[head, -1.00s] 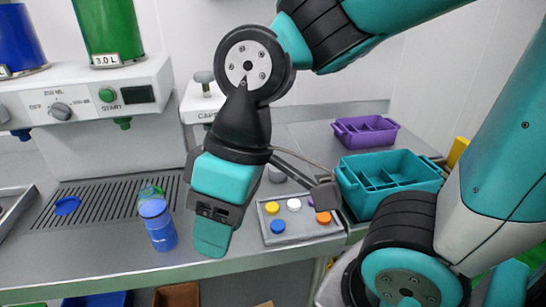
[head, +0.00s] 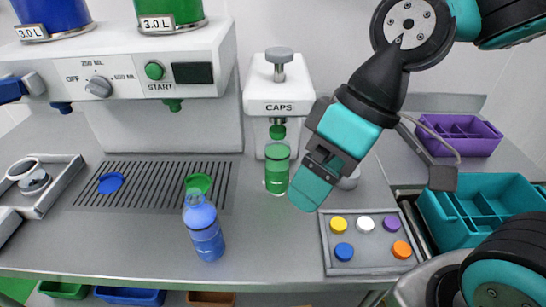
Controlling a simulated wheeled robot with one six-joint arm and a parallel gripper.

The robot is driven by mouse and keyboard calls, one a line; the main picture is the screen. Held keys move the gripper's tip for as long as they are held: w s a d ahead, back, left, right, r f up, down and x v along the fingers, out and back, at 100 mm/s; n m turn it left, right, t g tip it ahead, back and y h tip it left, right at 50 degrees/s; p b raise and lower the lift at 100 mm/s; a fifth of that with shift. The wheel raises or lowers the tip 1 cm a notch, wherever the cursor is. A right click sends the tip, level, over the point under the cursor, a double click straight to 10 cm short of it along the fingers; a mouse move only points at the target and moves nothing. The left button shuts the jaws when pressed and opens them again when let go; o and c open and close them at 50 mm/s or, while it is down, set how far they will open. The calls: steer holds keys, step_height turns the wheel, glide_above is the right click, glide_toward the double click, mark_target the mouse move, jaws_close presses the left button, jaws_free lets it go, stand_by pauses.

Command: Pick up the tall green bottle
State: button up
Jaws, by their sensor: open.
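A green bottle (head: 277,170), see-through at its rim, stands upright on the counter under the capping machine. My gripper (head: 308,190) hangs just right of it in the picture, pointing down and to the left. Its jaws are open and seen from the side, with nothing visible between them. The gripper is apart from the bottle in the picture, but I cannot tell the depth between them. A blue bottle (head: 204,230) with a clear top stands nearer the counter's front edge.
The capping machine (head: 277,105) stands close behind the green bottle. A tray of coloured caps (head: 371,263) lies at right, with teal (head: 445,232) and purple (head: 462,145) crates beyond.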

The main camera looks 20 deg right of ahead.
steer(key=shift+o, duration=0.7)
steer(key=w+d+f+n+t+y+b, duration=0.1)
steer(key=w+d+f+t+y+b, duration=0.1)
steer(key=w+f, duration=0.6)
steer(key=w+d+y+b, duration=0.1)
steer(key=w+d+b, duration=0.1)
steer(key=w+b, duration=0.1)
steer(key=shift+w+d+f+n, duration=0.25)
steer(key=shift+w+d+n, duration=0.15)
steer(key=t+y, duration=0.2)
steer(key=t, duration=0.4)
glide_toward(280, 153)
steer(key=w+a+f, duration=0.2)
steer(key=w+f, duration=0.3)
steer(key=shift+n, duration=0.3)
steer(key=shift+p+x, duration=1.1)
steer(key=shift+x, duration=1.7)
steer(key=c, duration=1.2)
steer(key=shift+r, duration=0.1)
steer(key=shift+c, duration=0.6)
steer(key=shift+r, duration=0.15)
